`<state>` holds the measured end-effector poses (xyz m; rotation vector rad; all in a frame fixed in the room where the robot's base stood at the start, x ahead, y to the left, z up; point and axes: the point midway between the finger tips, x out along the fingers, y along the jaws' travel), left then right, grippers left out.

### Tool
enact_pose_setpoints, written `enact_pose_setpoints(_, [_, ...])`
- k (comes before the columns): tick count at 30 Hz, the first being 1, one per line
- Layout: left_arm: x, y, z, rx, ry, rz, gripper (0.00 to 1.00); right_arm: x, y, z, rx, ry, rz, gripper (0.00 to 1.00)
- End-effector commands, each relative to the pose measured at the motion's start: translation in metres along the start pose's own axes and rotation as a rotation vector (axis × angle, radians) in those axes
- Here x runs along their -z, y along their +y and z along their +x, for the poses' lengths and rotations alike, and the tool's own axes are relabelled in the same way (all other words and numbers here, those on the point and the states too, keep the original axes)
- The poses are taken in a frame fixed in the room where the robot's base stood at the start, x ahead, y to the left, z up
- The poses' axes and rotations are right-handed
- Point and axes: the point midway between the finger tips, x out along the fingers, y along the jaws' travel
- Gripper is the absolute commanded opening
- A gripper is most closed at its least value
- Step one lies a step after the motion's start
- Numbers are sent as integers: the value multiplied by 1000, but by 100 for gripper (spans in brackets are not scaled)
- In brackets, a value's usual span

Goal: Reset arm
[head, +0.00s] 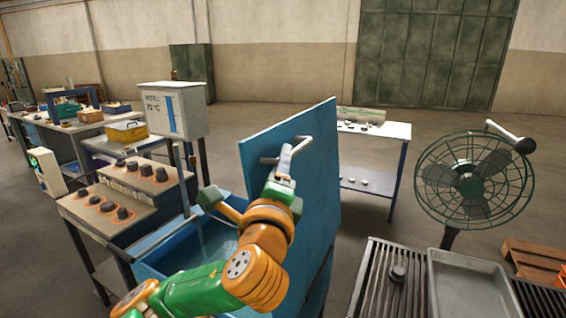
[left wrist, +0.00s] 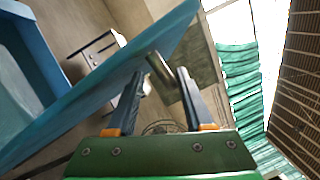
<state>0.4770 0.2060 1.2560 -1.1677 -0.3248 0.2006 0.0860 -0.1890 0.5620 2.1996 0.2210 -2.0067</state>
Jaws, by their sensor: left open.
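My left arm reaches in from the bottom of the head view, and its gripper (head: 290,150) is in front of the upright blue panel (head: 318,160). The panel looks like a raised lid beside the blue tank (head: 165,262). In the left wrist view the two fingers of the gripper (left wrist: 160,85) are apart. A grey bar (left wrist: 160,70), which looks like a handle on the panel, shows between or just beyond the fingertips. I cannot tell whether it is touched. My right gripper is not in view.
Left of the tank stands a bench (head: 110,205) with black knobs, and a grey-white box (head: 172,110) on a post. Behind the panel is a small table (head: 385,130). At right are a fan (head: 475,180), a slatted surface (head: 380,285) and a grey tray (head: 470,285).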

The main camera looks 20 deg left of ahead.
Motion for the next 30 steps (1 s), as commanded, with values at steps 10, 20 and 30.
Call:
enact_pose_setpoints(10, [0, 1, -8, -5, -1, 1, 47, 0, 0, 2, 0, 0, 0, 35])
enact_pose_setpoints(20, [-4, -8, -6, -4, -1, 1, 47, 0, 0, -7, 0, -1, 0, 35])
enact_pose_setpoints(30, [-13, -32, -2, -3, -2, 1, 47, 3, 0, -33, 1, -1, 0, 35])
